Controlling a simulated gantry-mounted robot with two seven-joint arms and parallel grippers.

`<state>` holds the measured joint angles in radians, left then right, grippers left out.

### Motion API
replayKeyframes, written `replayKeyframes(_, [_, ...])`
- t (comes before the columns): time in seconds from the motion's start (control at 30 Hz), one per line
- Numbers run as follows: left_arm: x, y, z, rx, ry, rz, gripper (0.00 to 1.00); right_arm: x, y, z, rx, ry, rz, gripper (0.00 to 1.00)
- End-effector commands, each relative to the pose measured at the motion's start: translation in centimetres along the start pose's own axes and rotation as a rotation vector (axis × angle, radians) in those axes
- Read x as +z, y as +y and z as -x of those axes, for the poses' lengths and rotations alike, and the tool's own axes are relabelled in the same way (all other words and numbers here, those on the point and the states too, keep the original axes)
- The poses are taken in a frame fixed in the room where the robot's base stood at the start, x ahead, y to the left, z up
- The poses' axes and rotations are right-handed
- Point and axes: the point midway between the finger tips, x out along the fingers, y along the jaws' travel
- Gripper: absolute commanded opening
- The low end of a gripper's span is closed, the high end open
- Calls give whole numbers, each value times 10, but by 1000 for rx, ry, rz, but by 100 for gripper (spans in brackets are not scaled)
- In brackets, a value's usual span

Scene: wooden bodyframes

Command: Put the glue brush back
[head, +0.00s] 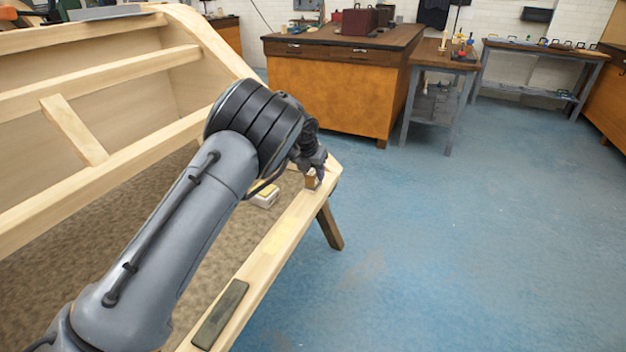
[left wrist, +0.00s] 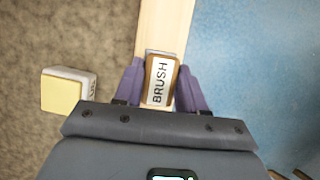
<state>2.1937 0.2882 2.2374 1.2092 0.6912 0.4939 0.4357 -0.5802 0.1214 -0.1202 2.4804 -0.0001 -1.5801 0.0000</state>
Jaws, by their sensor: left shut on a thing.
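The glue brush is a brown block with a white label reading BRUSH (left wrist: 160,82) in the left wrist view. My left gripper (left wrist: 160,85) has its purple fingers on both sides of it, shut on it, over the pale wooden beam. In the head view the brush (head: 311,182) shows as a small brown piece at the far end of the beam, below my left gripper (head: 318,172). I cannot tell whether it touches the beam. My right gripper is not in view.
A white container with a yellow top (left wrist: 62,93) stands left of the beam, also in the head view (head: 265,195). A dark green block (head: 220,314) lies on the near beam (head: 262,262). Workbenches stand behind; the blue floor at right is clear.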

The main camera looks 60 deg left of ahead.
Motion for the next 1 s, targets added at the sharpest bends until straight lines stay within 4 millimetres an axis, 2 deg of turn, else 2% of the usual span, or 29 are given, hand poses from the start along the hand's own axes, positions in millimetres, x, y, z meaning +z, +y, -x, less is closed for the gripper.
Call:
replayKeyframes(0.07, [-4, 0, -10, -1, 0, 0, 11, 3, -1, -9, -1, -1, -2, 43])
replayKeyframes(0.47, [-5, 0, -11, 0, 0, 0, 11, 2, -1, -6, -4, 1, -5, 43])
replayKeyframes(0.5, [-5, 0, -11, 0, 0, 0, 43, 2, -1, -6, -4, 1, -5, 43])
replayKeyframes(0.63, [-5, 0, -11, 0, 0, 0, 63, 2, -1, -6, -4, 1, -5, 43])
replayKeyframes(0.67, [-5, 0, -11, 0, 0, 0, 65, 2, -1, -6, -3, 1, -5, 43])
replayKeyframes(1.0, [-4, 0, -9, -1, -1, 0, 65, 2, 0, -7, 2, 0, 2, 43])
